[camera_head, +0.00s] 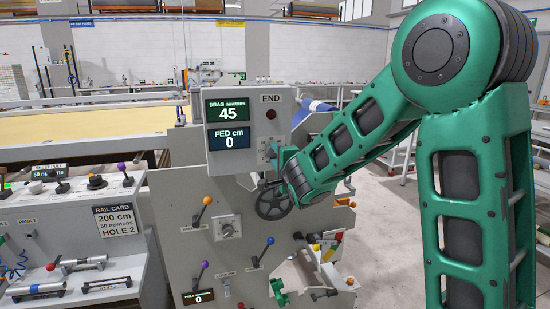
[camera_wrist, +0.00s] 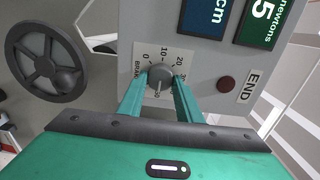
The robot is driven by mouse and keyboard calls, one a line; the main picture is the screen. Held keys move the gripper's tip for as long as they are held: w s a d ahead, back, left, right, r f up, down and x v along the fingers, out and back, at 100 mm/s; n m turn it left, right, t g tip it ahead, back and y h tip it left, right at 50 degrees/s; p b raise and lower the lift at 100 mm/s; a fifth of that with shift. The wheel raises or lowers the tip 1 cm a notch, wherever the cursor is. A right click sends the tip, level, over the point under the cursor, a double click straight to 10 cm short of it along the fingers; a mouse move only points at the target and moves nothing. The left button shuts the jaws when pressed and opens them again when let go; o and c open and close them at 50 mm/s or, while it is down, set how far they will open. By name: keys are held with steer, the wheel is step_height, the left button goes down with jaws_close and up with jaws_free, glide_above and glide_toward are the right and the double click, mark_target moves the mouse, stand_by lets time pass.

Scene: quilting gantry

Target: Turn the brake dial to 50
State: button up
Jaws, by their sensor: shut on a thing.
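The brake dial (camera_wrist: 160,73) is a round grey knob on a pale scale plate marked BRAKE, with numbers from 0 upward, in the wrist view. My gripper (camera_wrist: 160,86) has its two green fingers on either side of the knob, shut on it. A light pointer line on the knob points toward the bottom of the scale, close to the 50 mark; its exact setting is hard to read. In the head view the drag display (camera_head: 228,109) reads 45 newtons. The dial itself is mostly hidden there by my arm.
The fed display (camera_head: 229,137) reads 0 cm. A dark red END button (camera_wrist: 226,83) sits near the dial. A black handwheel (camera_head: 273,201) is below the panel. A rail card (camera_head: 114,220) reads 200 cm, 50 newtons, hole 2. Several coloured levers stand around.

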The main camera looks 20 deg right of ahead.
steer(key=o, duration=1)
steer(key=shift+d+f, duration=0.3)
steer(key=shift+o, duration=0.2)
steer(key=shift+a+r, duration=0.15)
steer(key=s, duration=1)
steer(key=shift+s, duration=0.35)
